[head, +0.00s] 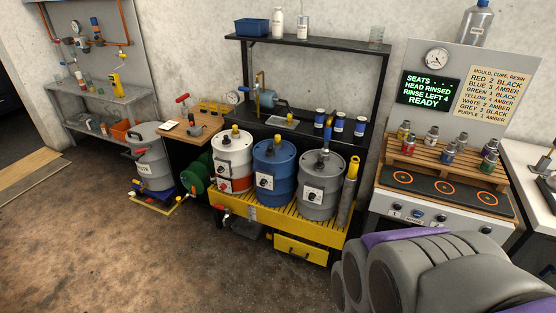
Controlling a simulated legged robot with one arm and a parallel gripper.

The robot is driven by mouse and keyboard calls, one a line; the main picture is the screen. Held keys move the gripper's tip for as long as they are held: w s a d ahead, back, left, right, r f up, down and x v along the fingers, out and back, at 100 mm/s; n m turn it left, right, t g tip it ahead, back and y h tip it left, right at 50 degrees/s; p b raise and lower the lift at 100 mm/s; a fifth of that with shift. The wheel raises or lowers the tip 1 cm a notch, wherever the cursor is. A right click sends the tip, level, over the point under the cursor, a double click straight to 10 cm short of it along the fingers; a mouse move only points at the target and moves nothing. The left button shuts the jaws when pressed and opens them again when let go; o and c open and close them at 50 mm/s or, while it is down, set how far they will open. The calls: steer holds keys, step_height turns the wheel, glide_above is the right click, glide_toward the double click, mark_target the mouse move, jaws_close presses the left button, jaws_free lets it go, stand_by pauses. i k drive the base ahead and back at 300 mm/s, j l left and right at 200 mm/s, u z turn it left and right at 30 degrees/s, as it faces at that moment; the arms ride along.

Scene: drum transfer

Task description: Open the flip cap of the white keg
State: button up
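The white keg (232,150) stands upright at the left end of a yellow slatted platform, left of the middle of the head view. It has an orange-red lower part and a label on its front. A small yellow fitting (235,132) stands on its top; I cannot tell whether this is the flip cap or whether a cap is open. My arm shows large at the bottom right, grey with purple parts, well away from the keg. I cannot make out my gripper's fingers in this view.
A blue drum (276,163) and a grey drum (319,185) share the yellow platform (265,222). A green drum (196,174) lies left of the white keg. A grey keg (149,158) stands further left. The hotplate bench (440,214) is at right. The floor in front is clear.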

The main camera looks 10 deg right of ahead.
mark_target(227, 141)
steer(key=i+j+z, duration=0.1)
steer(key=i+j, duration=0.3)
steer(key=i, duration=0.35)
steer(key=i+j+z, duration=0.1)
steer(key=i+j, duration=0.4)
steer(key=i, duration=0.25)
steer(key=i+j+z, duration=0.15)
steer(key=i+j, duration=0.35)
steer(key=i, duration=0.2)
